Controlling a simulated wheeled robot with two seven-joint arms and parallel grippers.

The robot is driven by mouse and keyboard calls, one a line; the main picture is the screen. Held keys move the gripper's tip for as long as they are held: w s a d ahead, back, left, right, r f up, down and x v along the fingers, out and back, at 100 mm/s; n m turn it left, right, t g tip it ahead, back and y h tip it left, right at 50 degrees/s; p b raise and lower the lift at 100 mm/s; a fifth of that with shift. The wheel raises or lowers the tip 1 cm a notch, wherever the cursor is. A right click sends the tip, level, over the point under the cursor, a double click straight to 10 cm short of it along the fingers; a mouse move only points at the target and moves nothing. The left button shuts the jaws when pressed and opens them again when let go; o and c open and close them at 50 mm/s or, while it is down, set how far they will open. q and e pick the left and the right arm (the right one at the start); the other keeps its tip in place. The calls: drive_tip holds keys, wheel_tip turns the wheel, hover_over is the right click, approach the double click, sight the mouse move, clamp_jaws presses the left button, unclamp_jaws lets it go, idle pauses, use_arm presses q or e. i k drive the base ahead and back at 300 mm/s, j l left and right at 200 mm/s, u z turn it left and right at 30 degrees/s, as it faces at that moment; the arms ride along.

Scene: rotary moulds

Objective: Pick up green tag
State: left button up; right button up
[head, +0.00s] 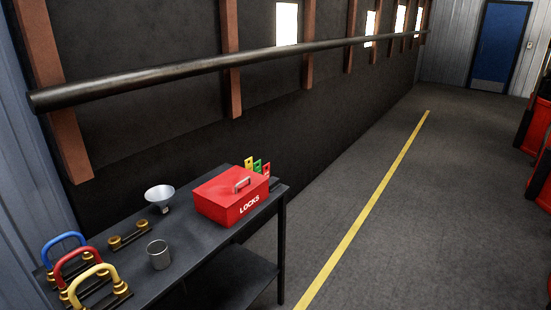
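A green tag (257,165) stands upright behind the red lock box, at the right back part of the dark table. It is between a yellow tag (248,162) on its left and a red tag (266,169) on its right. The box hides the lower part of the tags. Neither of my grippers shows in the head view.
The red box marked LOCKS (222,204) has a handle on its lid. A white funnel (160,196), a metal cup (158,256), a brass-ended fitting (129,236) and blue, red and yellow handles (93,273) stand on the dark table (203,262). The floor right of it is clear.

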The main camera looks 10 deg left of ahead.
sight(257, 170)
drive_tip(key=i+u, duration=0.2)
drive_tip(key=i, duration=0.3)
drive_tip(key=i+l+u, duration=0.2)
drive_tip(key=i, duration=0.25)
drive_tip(key=i+l+u, duration=0.2)
drive_tip(key=i, duration=0.3)
drive_tip(key=i+l+u, duration=0.25)
drive_tip(key=u, duration=0.2)
drive_tip(key=i+l+u, duration=0.7)
drive_tip(key=l+u, duration=0.2)
drive_tip(key=i+l+u, duration=0.1)
drive_tip(key=l, duration=0.15)
drive_tip(key=i+l+u, duration=0.15)
drive_tip(key=k+l, duration=0.05)
drive_tip(key=l, duration=0.05)
